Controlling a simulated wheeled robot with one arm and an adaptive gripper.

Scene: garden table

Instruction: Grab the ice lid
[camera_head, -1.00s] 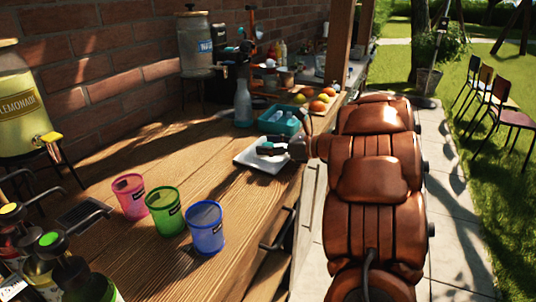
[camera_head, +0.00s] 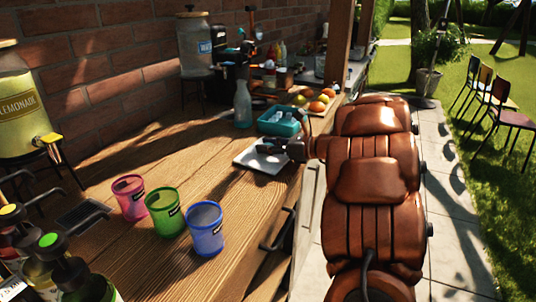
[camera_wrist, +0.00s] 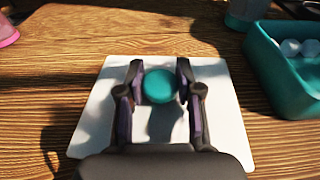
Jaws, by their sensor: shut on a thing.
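The ice lid (camera_head: 250,160) is a white square plate with a round teal knob, and it lies on the wooden table near the front edge. In the wrist view the lid (camera_wrist: 225,115) fills the middle, with its teal knob (camera_wrist: 159,87) between my fingers. My gripper (camera_wrist: 160,70) is shut on the knob from both sides. In the head view my gripper (camera_head: 270,147) is low over the lid and hides part of it. The teal ice box (camera_head: 284,128) stands open just behind the lid, with pale ice in it.
Pink (camera_head: 130,198), green (camera_head: 165,212) and blue (camera_head: 205,230) cups stand at the front. A glass bottle (camera_head: 243,104) stands behind the ice box. Fruit (camera_head: 318,105) lies farther back. The lemonade dispenser (camera_head: 20,105) is at left. Bare wood lies left of the lid.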

